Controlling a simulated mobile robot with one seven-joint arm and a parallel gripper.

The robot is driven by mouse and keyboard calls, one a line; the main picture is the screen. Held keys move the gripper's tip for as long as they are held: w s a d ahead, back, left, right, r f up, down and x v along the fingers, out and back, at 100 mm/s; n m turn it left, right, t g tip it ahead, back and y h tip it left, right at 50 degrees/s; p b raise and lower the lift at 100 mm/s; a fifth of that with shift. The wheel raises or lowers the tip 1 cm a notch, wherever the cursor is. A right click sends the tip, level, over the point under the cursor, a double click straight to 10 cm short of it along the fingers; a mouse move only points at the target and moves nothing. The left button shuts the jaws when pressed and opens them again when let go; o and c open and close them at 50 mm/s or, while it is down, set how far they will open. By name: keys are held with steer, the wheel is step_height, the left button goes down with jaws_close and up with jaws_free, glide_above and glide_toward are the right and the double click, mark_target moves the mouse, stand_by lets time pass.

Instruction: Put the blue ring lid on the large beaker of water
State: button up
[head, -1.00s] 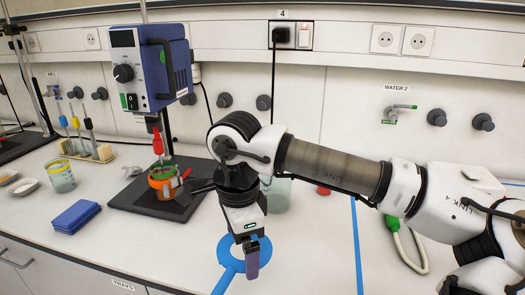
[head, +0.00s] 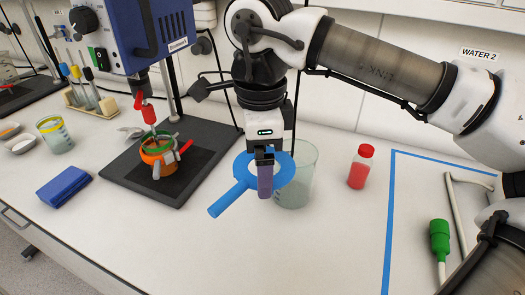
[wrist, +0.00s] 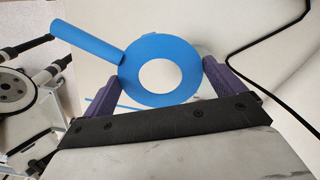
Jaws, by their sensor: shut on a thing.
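The blue ring lid (head: 244,168) is flat, with a wide central hole and a straight handle pointing toward the front left. My gripper (head: 265,182) is shut on the ring, its purple fingers pointing down. In the wrist view the ring (wrist: 134,72) sits between the two purple fingers of the gripper (wrist: 164,80), its handle to the upper left. The large clear beaker (head: 304,178) stands on the bench just right of and behind the ring, with pale liquid in its lower part. The ring and gripper hide its left side. I cannot tell the ring's exact height.
An orange and green vessel (head: 158,158) sits on the dark stirrer base (head: 190,185) at left, under the blue overhead stirrer (head: 140,38). A red bottle (head: 361,168) stands right of the beaker. A yellow-rimmed beaker (head: 54,134) and blue box (head: 64,186) are far left. The front bench is clear.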

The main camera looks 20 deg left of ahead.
steer(key=p, duration=0.2)
glide_above(294, 142)
steer(key=s+d, duration=0.1)
steer(key=s, duration=0.3)
steer(key=shift+w+f+b, duration=0.25)
steer(key=shift+f+b, duration=0.6)
steer(key=shift+f, duration=0.05)
steer(key=shift+s+f+b, duration=0.1)
steer(key=shift+f+b, duration=0.35)
steer(key=shift+f, duration=0.2)
stand_by(0.4)
steer(key=o, duration=0.6)
